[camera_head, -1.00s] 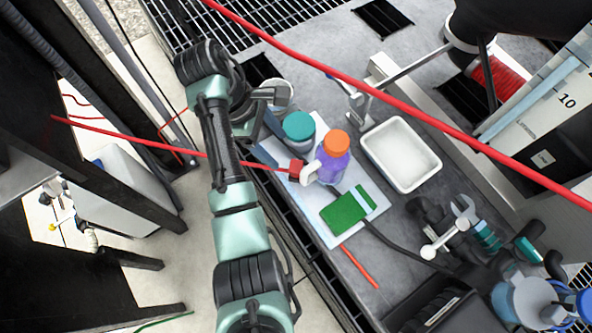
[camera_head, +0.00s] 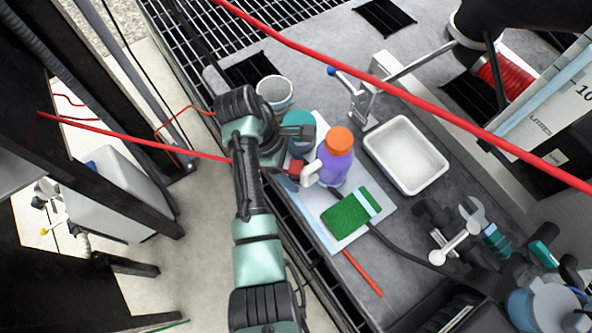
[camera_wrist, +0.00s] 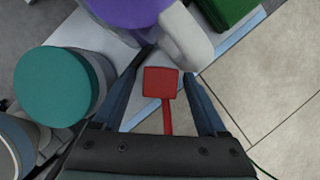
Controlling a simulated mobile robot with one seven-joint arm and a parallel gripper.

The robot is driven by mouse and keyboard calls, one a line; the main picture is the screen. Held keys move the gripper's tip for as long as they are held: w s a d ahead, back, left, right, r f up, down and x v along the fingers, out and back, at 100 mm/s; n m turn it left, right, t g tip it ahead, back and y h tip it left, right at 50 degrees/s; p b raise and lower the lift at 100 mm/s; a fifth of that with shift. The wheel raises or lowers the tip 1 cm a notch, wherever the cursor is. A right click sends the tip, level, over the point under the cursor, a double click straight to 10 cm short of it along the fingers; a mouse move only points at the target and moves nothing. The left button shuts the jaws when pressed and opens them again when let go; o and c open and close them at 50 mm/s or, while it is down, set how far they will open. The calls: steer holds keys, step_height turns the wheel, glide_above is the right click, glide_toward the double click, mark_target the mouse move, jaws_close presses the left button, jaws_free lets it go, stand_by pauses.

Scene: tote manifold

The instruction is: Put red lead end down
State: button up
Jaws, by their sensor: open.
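The red lead end (camera_head: 296,168) is a small red block beside the white handle (camera_head: 311,174) of the purple bottle (camera_head: 336,166), near the left edge of the pale mat. Its thin red lead (camera_head: 130,138) runs left, passing behind my arm. In the wrist view the red lead end (camera_wrist: 160,83) lies between the spread fingers of my gripper (camera_wrist: 165,72), with gaps on both sides. My gripper is open and holds nothing. The head view does not clearly show the fingertips. I cannot tell whether the end touches the handle or what bears it.
A teal-lidded jar (camera_wrist: 62,88) stands close left of my fingers, with a white cup (camera_head: 275,90) behind it. The mat (camera_head: 380,212) also bears a green pad (camera_head: 346,214). A white tray (camera_head: 406,156) stands to the right. A thick red cable (camera_head: 400,100) crosses overhead.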

jaws_close()
steer(key=shift+r, duration=0.15)
